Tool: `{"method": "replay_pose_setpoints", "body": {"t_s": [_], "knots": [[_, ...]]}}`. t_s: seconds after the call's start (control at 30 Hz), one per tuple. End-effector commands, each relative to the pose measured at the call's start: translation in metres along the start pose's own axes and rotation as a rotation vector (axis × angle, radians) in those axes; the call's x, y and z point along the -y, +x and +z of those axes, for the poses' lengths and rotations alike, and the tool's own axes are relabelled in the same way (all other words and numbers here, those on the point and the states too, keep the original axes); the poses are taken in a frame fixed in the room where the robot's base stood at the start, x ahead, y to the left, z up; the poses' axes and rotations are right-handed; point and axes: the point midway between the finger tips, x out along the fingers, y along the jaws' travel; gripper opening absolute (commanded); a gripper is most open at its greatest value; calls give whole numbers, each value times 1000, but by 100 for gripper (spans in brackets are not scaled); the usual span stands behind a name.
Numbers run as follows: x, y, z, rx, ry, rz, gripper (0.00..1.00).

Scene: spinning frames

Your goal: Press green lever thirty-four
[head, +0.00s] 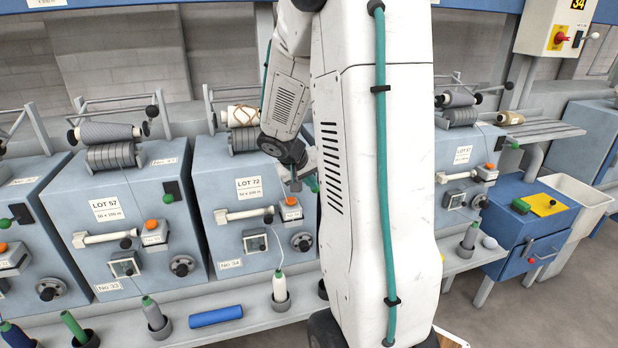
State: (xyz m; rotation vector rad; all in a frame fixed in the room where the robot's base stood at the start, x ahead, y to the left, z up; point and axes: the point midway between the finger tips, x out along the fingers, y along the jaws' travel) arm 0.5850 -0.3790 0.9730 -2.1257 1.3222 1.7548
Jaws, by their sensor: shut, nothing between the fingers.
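The machine marked No 34 (230,264), with a LOT 72 label, stands in the middle of the head view, left of my white column. A small piece of its green lever (315,188) shows at the machine's upper right, between my gripper and my column; the rest is hidden. My gripper (295,185) points down in front of the machine, just left of the green piece and above the orange button (291,201). The gripper is shut and holds nothing. I cannot tell whether it touches the lever.
Machine No 33 (108,286), at left, has its own green lever (168,198). A shelf below holds bobbins and a blue roll (216,316). A blue cabinet (530,225) and white bin (578,200) stand right. My column hides the area right of No 34.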

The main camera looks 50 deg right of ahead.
Motion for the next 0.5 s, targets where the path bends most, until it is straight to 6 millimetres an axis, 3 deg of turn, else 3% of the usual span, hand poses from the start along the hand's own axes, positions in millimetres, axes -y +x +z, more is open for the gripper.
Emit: {"method": "replay_pose_setpoints", "body": {"t_s": [0.5], "knots": [[-6, -12, -6, -2, 1, 0, 0]]}}
